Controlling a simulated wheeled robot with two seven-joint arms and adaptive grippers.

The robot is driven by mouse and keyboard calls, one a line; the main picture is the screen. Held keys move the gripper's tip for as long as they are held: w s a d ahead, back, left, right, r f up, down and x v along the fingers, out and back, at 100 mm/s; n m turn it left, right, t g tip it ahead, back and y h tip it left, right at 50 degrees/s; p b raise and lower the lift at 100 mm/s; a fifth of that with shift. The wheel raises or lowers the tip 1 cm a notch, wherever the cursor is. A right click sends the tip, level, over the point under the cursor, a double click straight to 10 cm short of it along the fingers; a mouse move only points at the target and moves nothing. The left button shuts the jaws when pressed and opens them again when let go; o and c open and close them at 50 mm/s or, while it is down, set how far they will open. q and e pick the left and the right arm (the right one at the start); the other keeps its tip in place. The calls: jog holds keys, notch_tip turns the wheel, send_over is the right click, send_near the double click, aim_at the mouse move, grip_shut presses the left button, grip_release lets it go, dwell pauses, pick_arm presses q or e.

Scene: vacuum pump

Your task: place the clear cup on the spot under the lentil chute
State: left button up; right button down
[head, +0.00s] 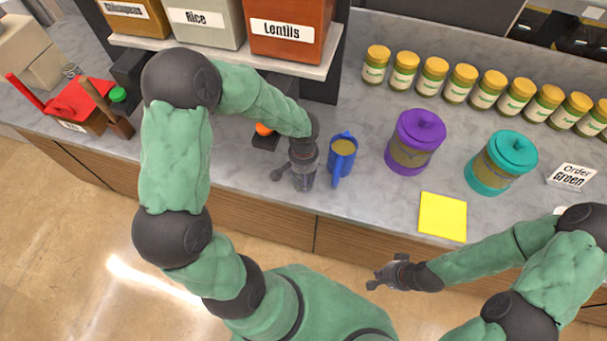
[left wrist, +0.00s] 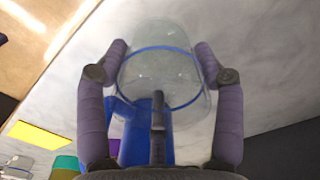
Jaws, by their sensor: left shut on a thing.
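The clear cup (left wrist: 160,65) is between the two fingers of my left gripper (left wrist: 160,76) in the left wrist view, and the gripper is shut on it. In the head view the left gripper (head: 303,172) is low over the counter's front part, left of the blue mug, and mostly hides the cup. The lentil dispenser (head: 290,32) is an orange bin labelled Lentils on a shelf. Its black chute part with an orange knob (head: 263,129) shows below, partly behind my left arm. The spot under it is hidden. My right gripper (head: 385,276) is open and empty, in front of the counter.
A blue mug (head: 342,157) stands just right of my left gripper. Purple (head: 414,145) and teal (head: 501,163) lidded jars, a yellow square (head: 442,217) and an order card (head: 571,177) are further right. Several yellow-lidded jars (head: 461,84) line the back.

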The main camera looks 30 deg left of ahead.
pick_arm(q)
jog(key=shift+f, duration=0.1)
jog(key=o, duration=1.3)
jog(key=shift+c, duration=0.2)
jog(key=shift+r, duration=0.45)
notch_tip(320, 180, up, 7)
jog(key=shift+f+p, duration=0.1)
jog(key=shift+p, duration=0.55)
